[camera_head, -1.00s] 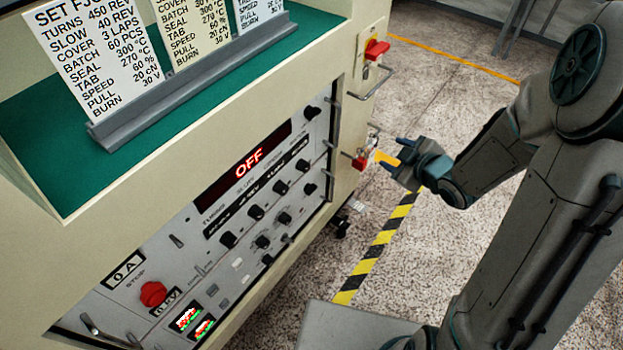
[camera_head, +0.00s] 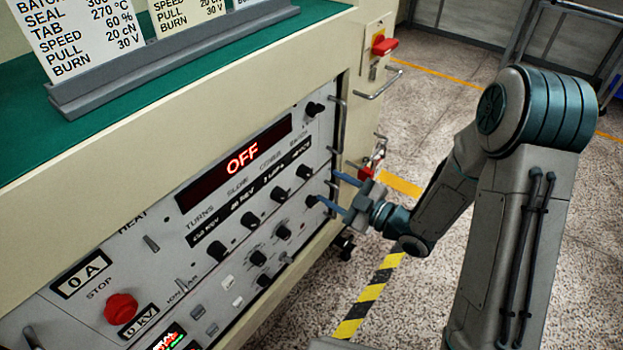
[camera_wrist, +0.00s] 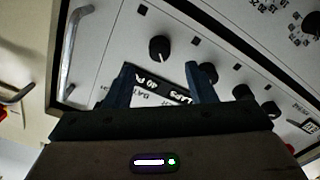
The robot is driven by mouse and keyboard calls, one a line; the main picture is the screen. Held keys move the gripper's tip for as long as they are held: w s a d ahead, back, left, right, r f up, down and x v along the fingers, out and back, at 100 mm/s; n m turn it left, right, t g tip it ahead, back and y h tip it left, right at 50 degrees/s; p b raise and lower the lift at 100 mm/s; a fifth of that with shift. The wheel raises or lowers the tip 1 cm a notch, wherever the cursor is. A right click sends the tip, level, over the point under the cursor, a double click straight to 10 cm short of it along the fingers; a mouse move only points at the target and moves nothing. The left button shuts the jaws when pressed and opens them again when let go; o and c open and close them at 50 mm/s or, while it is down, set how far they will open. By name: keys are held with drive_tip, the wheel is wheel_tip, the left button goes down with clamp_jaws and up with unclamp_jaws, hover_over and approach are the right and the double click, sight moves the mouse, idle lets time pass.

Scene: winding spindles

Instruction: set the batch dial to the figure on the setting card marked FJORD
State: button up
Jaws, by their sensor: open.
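The leftmost setting card (camera_head: 90,38) is cut off at the top now; a second ago its heading began "SET FJ" and its BATCH line appeared to read 60 PCS. The batch dial (camera_head: 304,171) appears to be the black knob at the right end of the row under the lit windows. Its window (camera_head: 300,147) is too small to read. My gripper (camera_head: 327,187) is open and empty, its fingers pointing at the panel just right of this knob. In the wrist view a black knob (camera_wrist: 160,48) shows beyond and between the open fingers (camera_wrist: 159,82); it appears to be the batch dial.
Other knobs (camera_head: 250,221) sit close by, one (camera_head: 312,201) near my lower fingertip. A metal handle (camera_head: 338,120) edges the panel on the right. A red display (camera_head: 243,157) reads OFF. A red stop button (camera_head: 120,308) is at lower left. Free floor lies right.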

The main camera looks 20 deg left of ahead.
sight(309, 175)
drive_tip(key=b+x, duration=0.1)
drive_tip(key=x, duration=0.6)
drive_tip(key=shift+d, duration=0.1)
drive_tip(key=c, duration=1)
